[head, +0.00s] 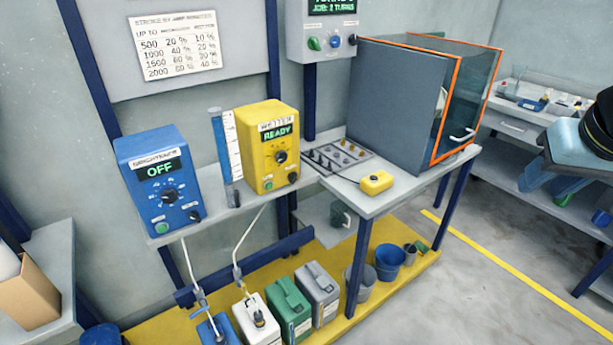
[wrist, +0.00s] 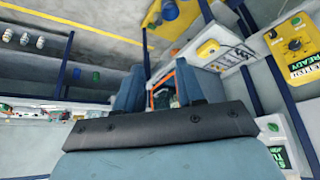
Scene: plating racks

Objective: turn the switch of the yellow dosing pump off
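The yellow dosing pump (head: 268,140) stands on the bench shelf next to the blue pump, labelled WETTER, with its display reading READY. Its front has a dial (head: 280,157), a green button (head: 267,187) and a small black knob (head: 292,178) at lower right. I cannot tell which way that knob points. In the wrist view the yellow pump (wrist: 290,45) shows sideways at the right edge, partly cut off. My gripper (wrist: 160,78) has its two blue fingers apart with nothing between them. In the head view it is at the right edge, far from the pump.
A blue pump (head: 158,180) reading OFF stands left of the yellow one, with a blue measuring tube (head: 222,150) between them. A small yellow box (head: 376,182) lies on the bench. An orange-edged cabinet (head: 398,100) stands between my gripper and the pumps. Canisters stand below.

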